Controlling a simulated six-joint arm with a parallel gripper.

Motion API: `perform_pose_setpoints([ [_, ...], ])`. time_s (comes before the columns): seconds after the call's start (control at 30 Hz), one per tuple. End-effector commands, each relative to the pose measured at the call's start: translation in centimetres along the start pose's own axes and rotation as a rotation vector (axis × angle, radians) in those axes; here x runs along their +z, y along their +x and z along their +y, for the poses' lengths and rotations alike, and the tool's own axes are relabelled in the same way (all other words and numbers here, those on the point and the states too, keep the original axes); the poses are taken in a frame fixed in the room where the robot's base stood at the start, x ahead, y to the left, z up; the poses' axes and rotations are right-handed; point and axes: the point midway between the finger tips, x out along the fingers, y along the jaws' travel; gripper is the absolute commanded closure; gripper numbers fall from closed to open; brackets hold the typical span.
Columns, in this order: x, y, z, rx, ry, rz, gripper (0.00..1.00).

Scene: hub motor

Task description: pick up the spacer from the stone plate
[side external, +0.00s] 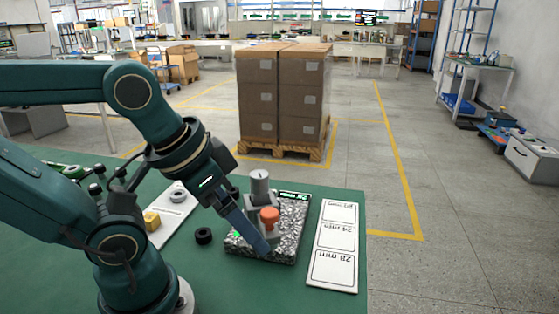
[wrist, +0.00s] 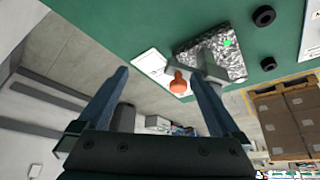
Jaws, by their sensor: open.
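The speckled stone plate (side external: 287,245) lies on the green table in the side view and also shows in the wrist view (wrist: 228,62). A grey gauge stand (side external: 260,185) with an orange knob (side external: 269,214) stands on it; the knob shows in the wrist view too (wrist: 179,83). I cannot make out a separate spacer on the plate; the stand and my finger cover part of it. My gripper (wrist: 162,76) is open with nothing between its fingers. In the side view its blue finger crosses in front of the stand, low over the plate's near part.
A black ring (side external: 203,236) lies left of the plate; the wrist view shows two black rings (wrist: 264,15) (wrist: 268,63). A white board (side external: 172,215) holds a grey ring (side external: 178,197) and yellow block (side external: 152,220). A white board marked in millimetres (side external: 334,246) lies right.

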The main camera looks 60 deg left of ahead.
Motion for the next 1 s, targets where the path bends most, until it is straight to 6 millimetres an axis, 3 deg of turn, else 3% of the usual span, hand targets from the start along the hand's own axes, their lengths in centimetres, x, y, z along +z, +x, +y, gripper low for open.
perform_pose_setpoints([
  [0.03,0.4,0.6,0.0,-0.001,0.009,-0.004,0.00],
  [0.1,0.2,0.9,0.0,0.000,0.021,0.010,0.18],
  [0.67,0.0,0.8,-0.1,-0.001,0.078,0.013,0.18],
  [0.87,-3.1,-1.6,-0.4,-0.012,0.238,-0.005,0.18],
  [1.0,-6.4,-2.4,-1.6,-0.027,0.318,-0.071,0.18],
])
